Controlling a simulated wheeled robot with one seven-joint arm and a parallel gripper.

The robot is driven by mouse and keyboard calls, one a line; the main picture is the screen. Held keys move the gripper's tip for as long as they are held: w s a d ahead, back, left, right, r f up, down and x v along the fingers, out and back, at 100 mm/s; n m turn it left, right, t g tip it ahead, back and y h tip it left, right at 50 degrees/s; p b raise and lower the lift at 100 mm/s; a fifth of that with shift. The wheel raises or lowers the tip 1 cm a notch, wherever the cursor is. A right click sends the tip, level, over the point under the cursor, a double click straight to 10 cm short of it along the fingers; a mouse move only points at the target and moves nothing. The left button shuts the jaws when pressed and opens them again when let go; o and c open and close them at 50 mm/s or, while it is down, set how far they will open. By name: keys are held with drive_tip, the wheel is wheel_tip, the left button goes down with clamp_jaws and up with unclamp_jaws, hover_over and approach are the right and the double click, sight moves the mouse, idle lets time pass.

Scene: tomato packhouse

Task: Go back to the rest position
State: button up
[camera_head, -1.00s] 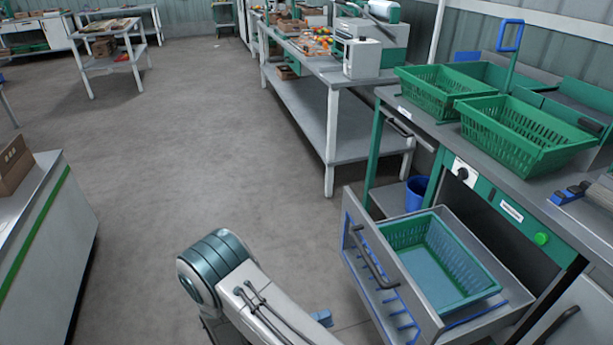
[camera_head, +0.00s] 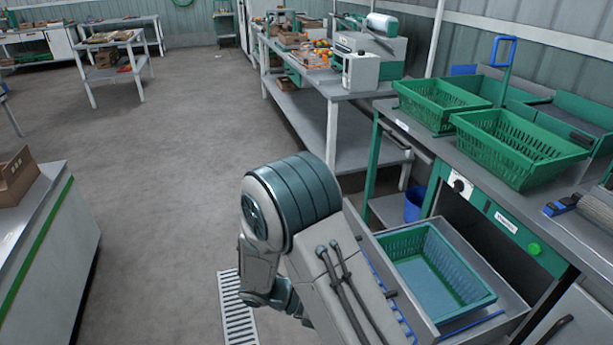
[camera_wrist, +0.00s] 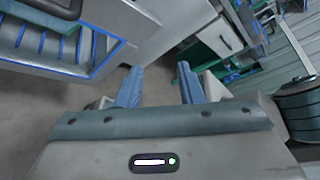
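My gripper (camera_wrist: 158,86) shows in the wrist view with its two blue fingers spread apart. Nothing is between them, only floor and bench parts behind. In the head view my arm stands in the lower middle, bent at a large joint, and the gripper itself cannot be made out there. The open drawer (camera_head: 512,318) is right of my arm, with an empty green crate (camera_head: 408,240) inside it. My arm covers part of the drawer's front. The blue-ribbed drawer also shows at upper left in the wrist view (camera_wrist: 62,48).
Two green baskets (camera_head: 440,98) (camera_head: 520,150) stand on the bench at right. A blue bin (camera_head: 414,203) is under it. A white counter (camera_head: 45,240) is at left, and a table with a white machine (camera_head: 361,70) is behind. The floor (camera_head: 160,150) between them is clear.

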drive_tip(key=s+d+r+m+t+y+p, duration=0.2)
drive_tip(key=r+m+y, duration=0.5)
drive_tip(key=r+m, duration=0.4)
drive_tip(key=s+d+r+m+t+y+p, duration=0.3)
drive_tip(key=r+m+y, duration=0.4)
drive_tip(key=r+m, duration=0.4)
drive_tip(key=shift+s+d+r+m+y+p, duration=0.4)
drive_tip(key=shift+s+m, duration=0.45)
drive_tip(key=shift+m, duration=1.45)
drive_tip(key=shift+d+f, duration=0.1)
